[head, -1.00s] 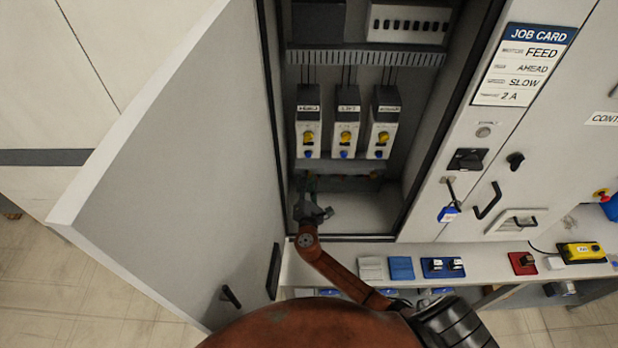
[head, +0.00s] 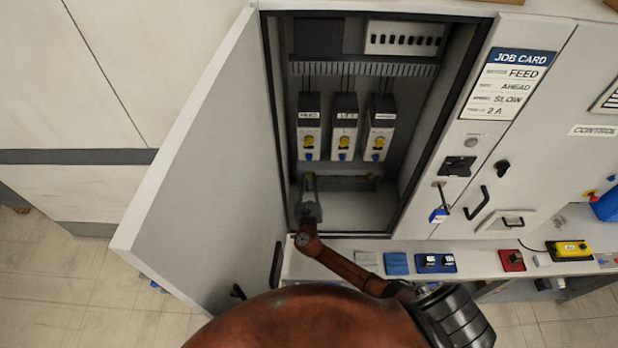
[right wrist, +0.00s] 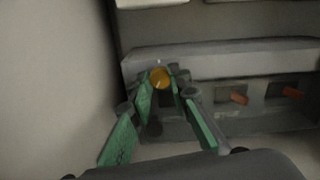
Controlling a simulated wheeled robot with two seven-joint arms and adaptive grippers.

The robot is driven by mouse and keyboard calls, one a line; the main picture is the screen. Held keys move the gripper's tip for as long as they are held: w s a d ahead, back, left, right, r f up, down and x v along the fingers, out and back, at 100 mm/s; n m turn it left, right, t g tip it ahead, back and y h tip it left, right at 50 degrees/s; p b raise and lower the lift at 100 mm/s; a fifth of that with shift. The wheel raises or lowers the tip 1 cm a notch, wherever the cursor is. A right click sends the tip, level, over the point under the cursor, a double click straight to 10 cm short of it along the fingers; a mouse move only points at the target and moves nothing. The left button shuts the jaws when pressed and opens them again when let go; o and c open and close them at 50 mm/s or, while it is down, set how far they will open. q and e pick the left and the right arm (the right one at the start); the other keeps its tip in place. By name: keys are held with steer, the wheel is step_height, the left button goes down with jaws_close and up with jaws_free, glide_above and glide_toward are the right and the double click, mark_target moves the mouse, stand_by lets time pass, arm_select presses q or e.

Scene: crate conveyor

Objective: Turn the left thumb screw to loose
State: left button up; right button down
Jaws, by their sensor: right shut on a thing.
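The left thumb screw (right wrist: 160,77) shows as a round yellow-orange head between my right fingertips in the right wrist view. It is in front of a grey bar low in the open cabinet. My right gripper (right wrist: 160,92) has its green-padded fingers shut on it, one on each side. In the head view the right gripper (head: 309,184) reaches up to the left end of the low bar and hides the screw. The screw's turned position cannot be told. Two orange-red pieces (right wrist: 238,97) (right wrist: 293,93) sit to the right. My left gripper is not in view.
The open cabinet door (head: 205,180) stands close on the left. Three drive units with yellow knobs (head: 345,125) hang above the gripper. The cabinet floor (head: 355,212) is clear. A shelf with blue blocks (head: 397,263) runs along the front.

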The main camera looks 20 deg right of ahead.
steer(key=n+p, duration=0.2)
steer(key=n, duration=0.2)
steer(key=shift+f+n+p, duration=0.15)
steer(key=shift+n+p, duration=0.55)
steer(key=shift+n, duration=0.1)
steer(key=c, duration=1.8)
jaws_free()
steer(key=shift+s+a, duration=0.1)
steer(key=shift+s, duration=0.05)
steer(key=v, duration=1.1)
steer(key=shift+s+a, duration=0.15)
steer(key=shift+s, duration=0.2)
